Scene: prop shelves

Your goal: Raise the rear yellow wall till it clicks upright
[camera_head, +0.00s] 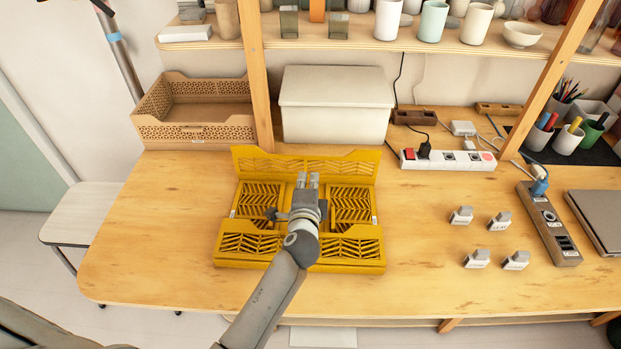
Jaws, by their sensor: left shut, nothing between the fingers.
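A yellow folding crate (228,262) lies on the wooden table. Its rear wall (258,163) stands raised along the back edge; I cannot tell whether it is fully upright. My left gripper (308,180) is shut and empty. It reaches over the middle of the crate with its fingertips at the rear wall's face; whether they touch it is unclear. The gripper and arm hide part of the crate's centre and front. My right gripper is not in view.
A tan crate (195,132) and a white lidded box (335,118) stand behind. A power strip (447,160) lies at the back right. Several small grey labelled blocks (462,215) sit to the right. The table left of the yellow crate is clear.

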